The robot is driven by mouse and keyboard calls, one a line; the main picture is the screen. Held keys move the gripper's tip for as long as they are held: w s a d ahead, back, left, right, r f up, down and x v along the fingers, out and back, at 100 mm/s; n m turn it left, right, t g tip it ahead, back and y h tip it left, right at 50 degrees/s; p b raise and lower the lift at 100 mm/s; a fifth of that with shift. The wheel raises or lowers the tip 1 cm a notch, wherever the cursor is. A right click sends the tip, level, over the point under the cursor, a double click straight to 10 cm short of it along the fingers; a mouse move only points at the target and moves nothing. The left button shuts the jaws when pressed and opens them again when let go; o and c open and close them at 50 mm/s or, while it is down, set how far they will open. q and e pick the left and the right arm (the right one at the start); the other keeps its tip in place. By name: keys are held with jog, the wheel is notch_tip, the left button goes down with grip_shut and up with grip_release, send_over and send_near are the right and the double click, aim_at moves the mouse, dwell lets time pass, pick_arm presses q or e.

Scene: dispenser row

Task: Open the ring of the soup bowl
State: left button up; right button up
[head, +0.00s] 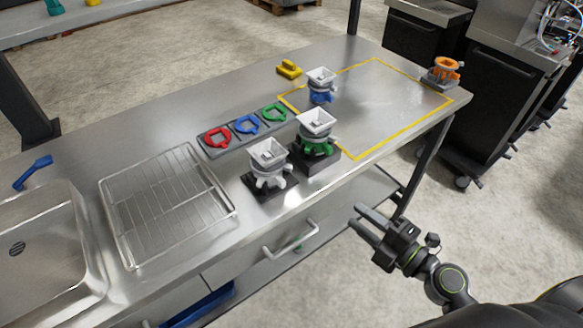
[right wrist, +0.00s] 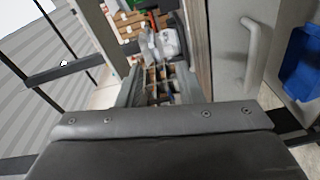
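Several dispenser-like pieces with square grey tops stand on the steel table; I cannot tell which, if any, is the soup bowl. One with a white-grey base (head: 268,165) stands on a black block at the front. One with a green ring (head: 317,133) stands on a dark block beside it. One with a blue ring (head: 320,85) stands behind them. An orange piece (head: 446,70) sits at the far right corner. My right gripper (head: 356,216) is open and empty, in front of the table edge and apart from everything. My left gripper is out of view.
A dark mat (head: 232,142) holds red, blue and green ring shapes. A yellow block (head: 289,69) lies behind it. A wire rack (head: 168,205) and a sink (head: 45,250) are at left. The yellow-outlined area is mostly clear. A drawer handle (head: 290,240) juts out below the edge.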

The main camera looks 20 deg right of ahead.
jog(key=a+r+n+y, duration=0.1)
jog(key=r+n, duration=0.1)
jog(key=n, duration=0.1)
jog(key=p, duration=0.4)
send_near(291, 169)
jog(key=x, duration=0.7)
jog(key=shift+w+f, duration=0.1)
jog(key=shift+w+a, duration=0.35)
jog(key=shift+w, duration=0.2)
jog(key=shift+c, duration=0.4)
grip_shut()
